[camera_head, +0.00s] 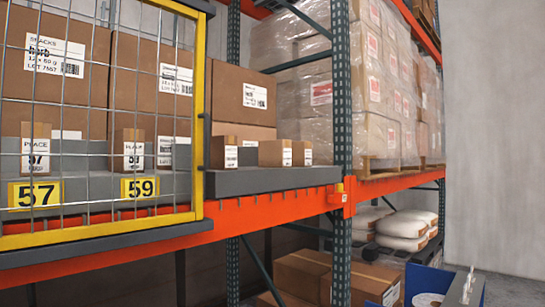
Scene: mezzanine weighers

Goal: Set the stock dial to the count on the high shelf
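The high shelf has an orange beam (275,215) and a grey ledge (270,180). Large brown cartons stand at the back, one labelled "SNACKS herb" (57,55) and another at the right (244,95). Small cartons stand in front, including a left one (40,150), a middle one (133,148) and several near the right end (275,153). Yellow plates read 57 (36,194) and 59 (139,187). Wire mesh covers the left part, and cartons further left are cut off. I cannot make out a stock dial. Neither gripper shows.
A yellow-framed mesh gate (199,120) hangs before the shelf. A dark rack upright (342,100) stands at its right. Wrapped pallet loads (385,90) lie beyond. Below are cartons (302,272), white sacks (403,225) and a blue container (425,283) with a white round patch.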

